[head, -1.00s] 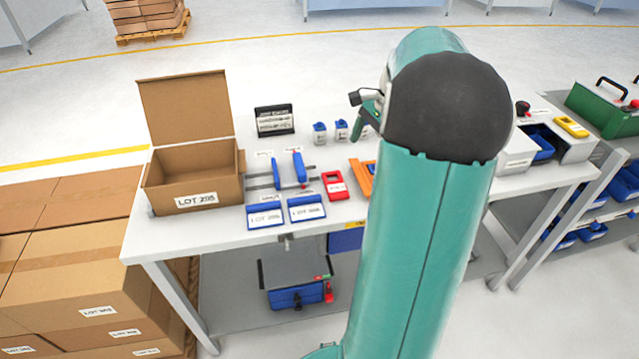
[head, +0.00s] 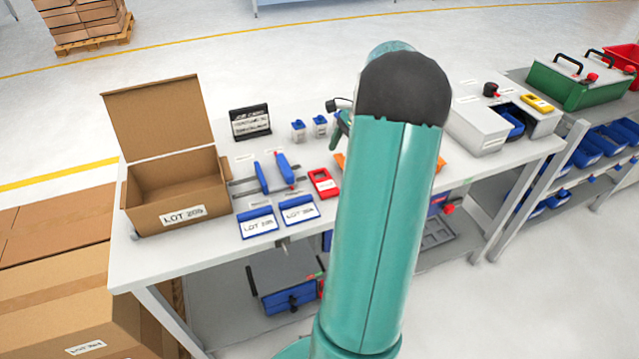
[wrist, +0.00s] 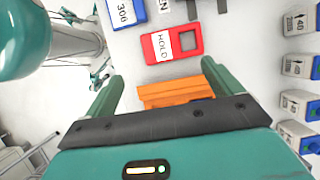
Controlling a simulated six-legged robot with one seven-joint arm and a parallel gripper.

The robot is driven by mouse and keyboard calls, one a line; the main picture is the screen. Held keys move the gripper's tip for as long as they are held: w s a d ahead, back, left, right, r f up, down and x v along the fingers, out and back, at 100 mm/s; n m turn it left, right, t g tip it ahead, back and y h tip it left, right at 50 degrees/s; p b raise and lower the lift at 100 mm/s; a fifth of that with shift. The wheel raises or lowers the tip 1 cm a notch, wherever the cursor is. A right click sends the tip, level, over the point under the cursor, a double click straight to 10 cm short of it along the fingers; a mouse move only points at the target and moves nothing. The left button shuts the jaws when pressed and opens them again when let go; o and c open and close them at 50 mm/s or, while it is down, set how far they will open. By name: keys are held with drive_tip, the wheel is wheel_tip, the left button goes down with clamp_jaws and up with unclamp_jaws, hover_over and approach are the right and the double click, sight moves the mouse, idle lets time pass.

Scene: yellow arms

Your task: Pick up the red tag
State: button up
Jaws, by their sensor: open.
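The red tag (head: 323,183) lies flat on the white table, just left of my arm in the head view. In the wrist view the red tag (wrist: 186,41) shows a white HOLD label and a dark square, beyond my fingertips. My gripper (wrist: 160,72) is open, its two green fingers apart, with the tag ahead of the gap and not between them. An orange block (wrist: 170,94) shows between the fingers, nearer the palm; I cannot tell whether they touch it. In the head view my arm hides most of the gripper and the orange block.
Blue label holders (head: 299,210) lie left of the tag, with blue-handled tools (head: 284,168) behind them. An open cardboard box (head: 178,197) stands at the table's left end. Small blue-topped containers (head: 320,126) and a black sign (head: 250,122) stand at the back. Grey bins (head: 480,128) are at right.

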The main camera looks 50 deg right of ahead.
hover_over(328, 185)
drive_tip(key=s+d, duration=0.2)
wheel_tip(328, 185, down, 5)
drive_tip(key=shift+w+a+r, duration=0.1)
drive_tip(key=shift+a, duration=0.05)
drive_tip(key=x, duration=0.4)
drive_tip(key=shift+w, duration=0.35)
drive_tip(key=c, duration=1.1)
